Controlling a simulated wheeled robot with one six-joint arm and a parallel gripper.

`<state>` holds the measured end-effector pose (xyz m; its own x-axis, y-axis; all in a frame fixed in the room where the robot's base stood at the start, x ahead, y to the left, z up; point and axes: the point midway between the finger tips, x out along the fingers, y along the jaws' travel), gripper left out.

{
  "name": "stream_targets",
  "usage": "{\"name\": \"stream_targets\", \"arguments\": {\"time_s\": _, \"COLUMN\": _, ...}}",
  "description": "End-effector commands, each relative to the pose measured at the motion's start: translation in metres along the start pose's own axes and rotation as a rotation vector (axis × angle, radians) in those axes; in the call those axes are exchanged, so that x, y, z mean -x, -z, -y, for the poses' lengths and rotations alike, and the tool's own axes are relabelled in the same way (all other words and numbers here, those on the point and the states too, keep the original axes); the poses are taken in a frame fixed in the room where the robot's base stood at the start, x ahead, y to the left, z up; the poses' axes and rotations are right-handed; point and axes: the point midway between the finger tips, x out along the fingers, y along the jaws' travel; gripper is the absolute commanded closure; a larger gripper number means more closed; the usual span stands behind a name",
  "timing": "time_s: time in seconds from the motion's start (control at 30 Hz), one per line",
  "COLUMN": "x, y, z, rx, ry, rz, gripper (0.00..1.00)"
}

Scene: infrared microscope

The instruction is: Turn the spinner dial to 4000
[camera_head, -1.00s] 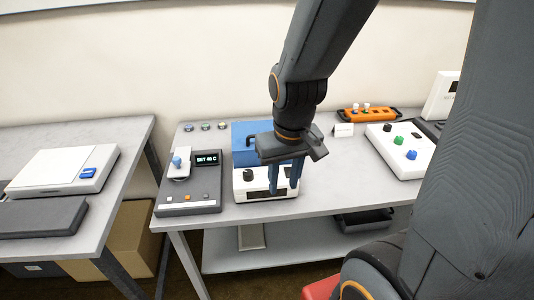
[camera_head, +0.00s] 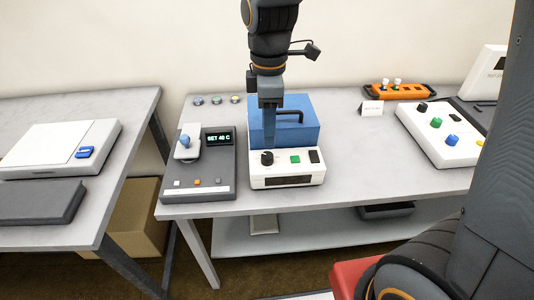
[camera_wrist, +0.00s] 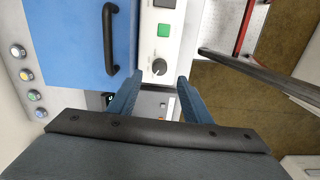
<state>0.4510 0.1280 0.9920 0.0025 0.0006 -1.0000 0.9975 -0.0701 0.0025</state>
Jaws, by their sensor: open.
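The blue-lidded white device (camera_head: 285,178) stands on the table with a black dial (camera_head: 267,157) at the left of its front panel. A green button and a dark switch sit to the right of the dial. The dark display on its front face shows no readable figure. In the wrist view the dial (camera_wrist: 159,67) has a light pointer mark and lies just beyond the gap between the fingertips. My gripper (camera_head: 269,143) is open, points down and hovers at the dial; its blue fingers (camera_wrist: 159,79) look apart from it. Contact cannot be made out.
A grey unit (camera_head: 205,178) with a blue-topped knob and a "SET 40 C" display stands close on the left. A blue lid with a black handle (camera_head: 290,115) rises behind the dial. A white box with coloured knobs (camera_head: 440,133) is at right. Table between is clear.

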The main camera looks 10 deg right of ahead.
Motion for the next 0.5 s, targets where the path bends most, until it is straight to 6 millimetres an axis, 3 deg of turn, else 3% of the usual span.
{"name": "stream_targets", "arguments": {"time_s": 0.17, "x": -0.013, "y": 0.003, "z": 0.0, "rx": 0.041, "ry": 0.007, "rz": 0.003, "gripper": 0.55}}
{"name": "stream_targets", "arguments": {"time_s": 0.5, "x": -0.062, "y": 0.003, "z": 0.001, "rx": 0.037, "ry": 0.006, "rz": 0.002, "gripper": 0.55}}
